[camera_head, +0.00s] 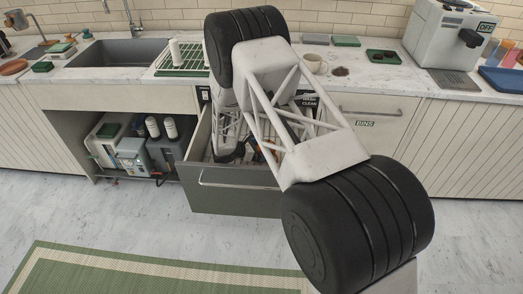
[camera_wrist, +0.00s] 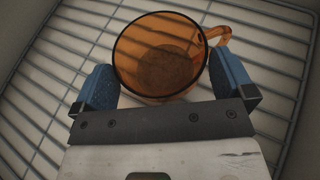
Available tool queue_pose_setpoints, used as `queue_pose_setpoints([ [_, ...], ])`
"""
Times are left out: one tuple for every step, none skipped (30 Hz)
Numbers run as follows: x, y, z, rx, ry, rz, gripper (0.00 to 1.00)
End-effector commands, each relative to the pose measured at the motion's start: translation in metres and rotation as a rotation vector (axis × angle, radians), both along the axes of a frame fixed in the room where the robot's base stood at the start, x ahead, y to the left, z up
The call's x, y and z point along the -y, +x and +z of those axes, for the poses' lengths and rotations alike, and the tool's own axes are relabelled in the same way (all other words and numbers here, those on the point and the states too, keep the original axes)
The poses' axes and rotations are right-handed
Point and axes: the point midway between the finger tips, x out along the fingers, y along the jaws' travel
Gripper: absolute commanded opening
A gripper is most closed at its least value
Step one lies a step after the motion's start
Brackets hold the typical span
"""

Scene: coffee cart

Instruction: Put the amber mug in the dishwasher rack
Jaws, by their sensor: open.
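The amber mug (camera_wrist: 158,50) is see-through orange glass, and its open mouth faces the wrist camera. It is over the grey wire rack (camera_wrist: 272,62) in the pulled-out dishwasher drawer (camera_head: 235,202). Its handle points to the upper right in the wrist view. My gripper (camera_wrist: 163,80) is open, with one blue finger on each side of the mug. I cannot tell whether the fingers touch it. In the head view my arm hides most of the rack, and only small orange bits show past it.
The drawer walls close in around my gripper. Bare rack wires show on both sides of the mug. On the counter are a cream mug (camera_head: 315,64), a green drying rack (camera_head: 180,60), a sink (camera_head: 118,53) and a coffee machine (camera_head: 450,35). A green rug (camera_head: 150,272) lies on the floor.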

Motion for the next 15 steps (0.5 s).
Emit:
queue_pose_setpoints([
  [-0.005, -0.002, 0.002, 0.001, 0.0, 0.002, 1.0],
  [-0.007, -0.004, 0.003, 0.001, 0.0, 0.002, 1.0],
  [-0.011, -0.006, 0.005, 0.0, 0.001, 0.001, 1.0],
  [-0.013, -0.007, 0.006, 0.0, 0.001, 0.001, 1.0],
  [-0.016, -0.009, 0.008, 0.0, 0.001, 0.001, 1.0],
  [-0.019, -0.011, 0.009, 0.0, 0.001, 0.001, 1.0],
  [-0.022, -0.012, 0.011, 0.0, 0.0, 0.001, 1.0],
  [-0.025, -0.014, 0.012, 0.001, 0.0, 0.002, 1.0],
  [-0.028, -0.016, 0.014, 0.0, 0.0, 0.001, 1.0],
  [-0.03, -0.017, 0.015, 0.0, 0.0, 0.001, 1.0],
  [-0.032, -0.018, 0.016, 0.0, 0.0, 0.0, 1.0],
  [-0.034, -0.019, 0.017, 0.0, 0.0, 0.0, 1.0],
  [-0.035, -0.02, 0.017, 0.0, 0.0, 0.0, 1.0],
  [-0.036, -0.021, 0.018, 0.0, 0.0, -0.001, 1.0],
  [-0.037, -0.021, 0.018, 0.0, 0.0, -0.001, 1.0],
])
